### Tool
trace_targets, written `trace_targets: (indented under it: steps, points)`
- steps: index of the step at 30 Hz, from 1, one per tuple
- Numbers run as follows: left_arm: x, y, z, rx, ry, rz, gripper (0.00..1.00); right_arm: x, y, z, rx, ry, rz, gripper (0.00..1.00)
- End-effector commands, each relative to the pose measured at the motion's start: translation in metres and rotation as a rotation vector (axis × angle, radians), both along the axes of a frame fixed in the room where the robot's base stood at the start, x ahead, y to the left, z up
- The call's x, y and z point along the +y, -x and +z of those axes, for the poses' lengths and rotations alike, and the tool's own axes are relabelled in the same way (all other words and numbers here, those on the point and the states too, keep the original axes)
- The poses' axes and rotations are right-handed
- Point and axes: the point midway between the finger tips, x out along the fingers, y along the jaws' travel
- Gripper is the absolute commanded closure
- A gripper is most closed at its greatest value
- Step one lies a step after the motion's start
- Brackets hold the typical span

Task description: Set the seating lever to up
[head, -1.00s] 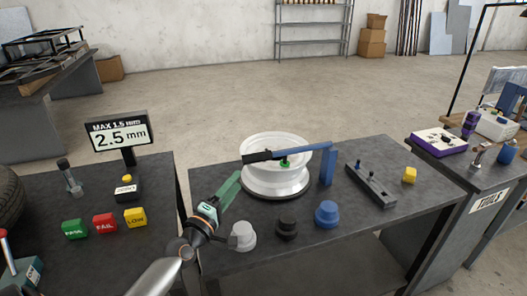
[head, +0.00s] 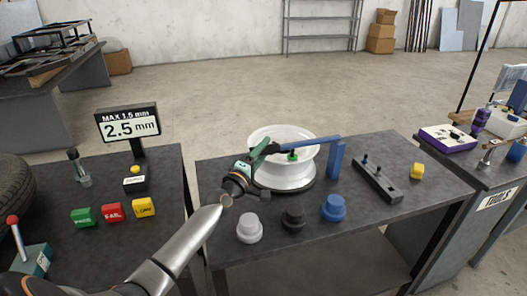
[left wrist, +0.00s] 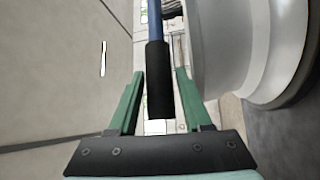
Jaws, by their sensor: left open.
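The lever is a blue bar (head: 318,142) reaching left from a blue post (head: 336,160) across the top of a white wheel rim (head: 285,178). It looks roughly level. Its black end grip is mostly hidden behind my gripper in the head view. My left gripper (head: 267,150) has green fingers and is at the grip end of the lever. In the left wrist view the black grip (left wrist: 159,85) lies between the two open fingers (left wrist: 160,74), with a gap visible on both sides. My right gripper is not in view.
Grey (head: 250,229), black (head: 293,219) and blue (head: 333,208) knobs stand along the table's front. A dark block with pegs (head: 377,182) and a yellow piece (head: 417,171) are at right. A display (head: 130,124) on the left bench reads 2.5 mm.

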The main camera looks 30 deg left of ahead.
Motion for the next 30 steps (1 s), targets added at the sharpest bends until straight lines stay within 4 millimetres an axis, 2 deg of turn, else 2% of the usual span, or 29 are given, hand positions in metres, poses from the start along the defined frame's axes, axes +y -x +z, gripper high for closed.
trace_targets:
  steps: [9, 22, 30]
  points:
    - [0.0005, -0.0024, 0.0008, 0.0, 0.0, 0.001, 0.51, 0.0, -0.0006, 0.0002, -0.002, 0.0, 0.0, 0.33]
    - [0.0002, -0.0021, 0.0005, 0.0, 0.0, 0.0, 0.98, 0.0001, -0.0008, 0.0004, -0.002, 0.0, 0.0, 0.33]
    - [0.0001, -0.0021, 0.0004, 0.0, 0.001, 0.0, 1.0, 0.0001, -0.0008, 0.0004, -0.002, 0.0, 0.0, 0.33]
